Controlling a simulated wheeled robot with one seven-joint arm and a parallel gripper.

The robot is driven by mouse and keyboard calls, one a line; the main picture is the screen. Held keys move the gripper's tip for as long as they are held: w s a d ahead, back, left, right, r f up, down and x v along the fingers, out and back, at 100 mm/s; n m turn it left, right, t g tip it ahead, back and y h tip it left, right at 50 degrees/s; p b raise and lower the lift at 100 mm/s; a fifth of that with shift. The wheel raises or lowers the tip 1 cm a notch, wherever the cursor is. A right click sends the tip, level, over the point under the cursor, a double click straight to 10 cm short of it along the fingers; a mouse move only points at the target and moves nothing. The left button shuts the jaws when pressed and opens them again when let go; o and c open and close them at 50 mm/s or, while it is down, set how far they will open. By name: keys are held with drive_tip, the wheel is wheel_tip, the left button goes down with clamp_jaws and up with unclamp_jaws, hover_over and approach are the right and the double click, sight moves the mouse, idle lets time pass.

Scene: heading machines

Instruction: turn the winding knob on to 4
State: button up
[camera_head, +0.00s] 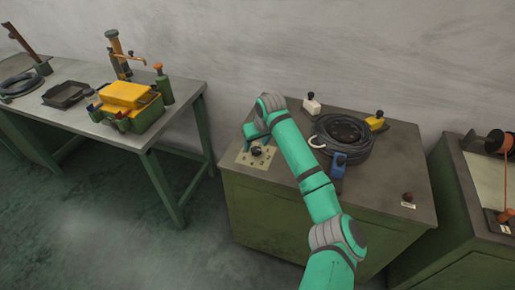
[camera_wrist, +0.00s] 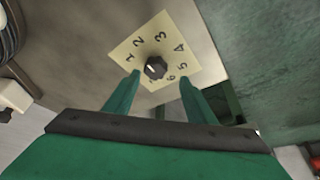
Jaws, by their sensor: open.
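The winding knob (camera_wrist: 156,68) is a small dark knob at the centre of a cream dial plate (camera_wrist: 176,38) with printed numbers around it. Its white pointer mark is small, and I cannot tell for sure which number it faces. The 4 lies up and right of the knob in the wrist view. In the head view the knob (camera_head: 256,151) sits at the left end of the green cabinet's top. My gripper (camera_wrist: 157,80) is open, its two green fingers apart on either side of the knob, which shows between them. I cannot tell whether they touch it.
The cabinet top (camera_head: 370,195) also holds a black coil (camera_head: 345,134), a blue clamp (camera_head: 338,162), a yellow block (camera_head: 376,121), a white block (camera_head: 311,106) and a dark red knob (camera_head: 407,197). A workbench (camera_head: 180,94) with a yellow-green toolbox (camera_head: 128,97) stands left, across a gap.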

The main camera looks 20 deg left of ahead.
sight(256, 149)
drive_tip(key=shift+d+x, duration=0.2)
drive_tip(key=shift+x, duration=1)
drive_tip(key=shift+w+f, duration=0.4)
drive_tip(key=shift+f, duration=0.35)
drive_tip(key=c, duration=1)
drive_tip(key=shift+c, duration=0.2)
drive_tip(key=shift+a+m, duration=0.1)
drive_tip(key=shift+m, duration=0.3)
